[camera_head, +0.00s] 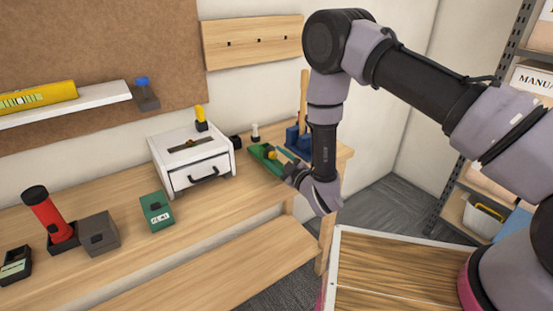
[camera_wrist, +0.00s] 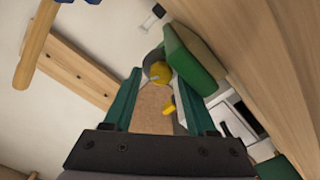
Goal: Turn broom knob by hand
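A yellow knob (camera_head: 271,155) sits on a green block (camera_head: 258,152) near the right end of the workbench. In the wrist view the knob (camera_wrist: 160,74) has a grey round part beside it, and the green block (camera_wrist: 190,58) lies to its right. My gripper (camera_head: 287,168) is close to the block in the head view and partly hides it. In the wrist view its two green fingers (camera_wrist: 159,80) are spread, with the knob showing between the tips and gaps on both sides. I cannot tell whether the knob lies between the tips or beyond them. No broom is clearly recognisable.
A blue holder (camera_head: 292,136) with an upright wooden handle (camera_head: 304,92) stands just behind. A white drawer box (camera_head: 190,160) is left of the block. A small white-topped item (camera_head: 255,130) stands close behind. A wooden-topped surface (camera_head: 395,265) lies at front right.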

